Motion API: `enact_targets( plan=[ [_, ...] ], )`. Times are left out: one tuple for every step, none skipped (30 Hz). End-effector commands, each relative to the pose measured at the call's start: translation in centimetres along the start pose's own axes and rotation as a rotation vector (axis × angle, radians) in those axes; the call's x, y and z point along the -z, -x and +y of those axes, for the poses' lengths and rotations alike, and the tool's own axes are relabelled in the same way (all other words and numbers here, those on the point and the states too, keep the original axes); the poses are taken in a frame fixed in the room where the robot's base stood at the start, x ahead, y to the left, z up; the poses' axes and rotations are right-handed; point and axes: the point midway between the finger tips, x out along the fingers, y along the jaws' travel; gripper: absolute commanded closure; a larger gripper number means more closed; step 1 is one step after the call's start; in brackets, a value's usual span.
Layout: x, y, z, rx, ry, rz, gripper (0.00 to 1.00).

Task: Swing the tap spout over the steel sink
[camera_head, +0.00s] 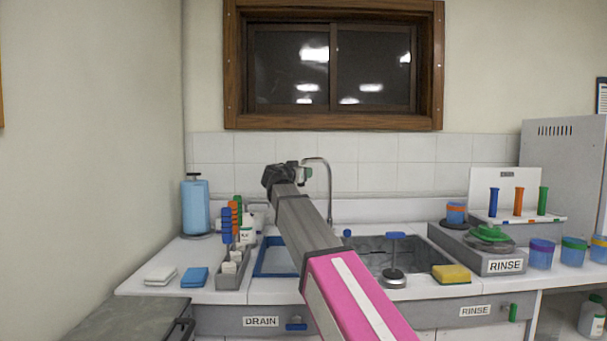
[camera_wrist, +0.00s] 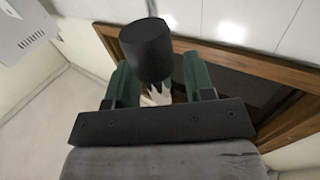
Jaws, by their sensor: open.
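The chrome tap spout (camera_head: 329,185) rises behind the sinks in the head view. Its top curves left toward my gripper (camera_head: 303,173), which hides its tip. The steel sink (camera_head: 368,247) is the grey basin at the right, below and in front of the tap. My gripper is raised at the spout's upper end with its jaws open. In the wrist view, a black cylinder (camera_wrist: 146,50) lies between the green fingers of my gripper (camera_wrist: 157,84), with a bright metallic piece below it. I cannot tell whether these are parts of the spout or whether the fingers touch them.
A blue-edged basin (camera_head: 272,262) lies left of the steel sink, partly behind my arm. A blue bottle (camera_head: 195,207) and tube rack (camera_head: 233,270) stand left.

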Motion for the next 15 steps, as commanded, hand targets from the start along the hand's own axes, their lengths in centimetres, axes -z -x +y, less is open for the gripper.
enact_targets(
  plan=[
    [0.02,-0.54,-0.07,0.000,0.000,0.000,0.52],
    [0.01,-0.71,-0.07,0.000,0.000,0.000,0.52],
    [0.01,-0.90,-0.07,0.001,0.000,0.000,0.52],
    [0.00,-1.00,-0.07,0.001,0.000,0.000,0.52],
    [-0.01,-1.08,-0.07,0.001,0.000,0.000,0.52],
    [-0.01,-1.15,-0.06,0.001,0.000,0.000,0.52],
    [-0.02,-1.18,-0.05,0.001,0.000,0.000,0.52],
    [-0.02,-1.19,-0.04,0.001,0.000,0.000,0.52],
    [-0.02,-1.19,-0.03,0.001,0.000,0.000,0.52],
    [-0.02,-1.18,-0.03,0.001,0.000,0.000,0.52],
    [-0.03,-1.17,-0.03,0.001,0.000,0.000,0.52],
    [-0.02,-1.17,-0.02,0.001,0.000,0.000,0.52],
    [-0.02,-1.17,-0.03,0.001,0.000,0.000,0.52],
    [-0.02,-1.17,-0.02,0.001,0.000,0.000,0.55],
    [-0.02,-1.17,-0.02,0.001,0.000,0.000,0.68]
  ],
)
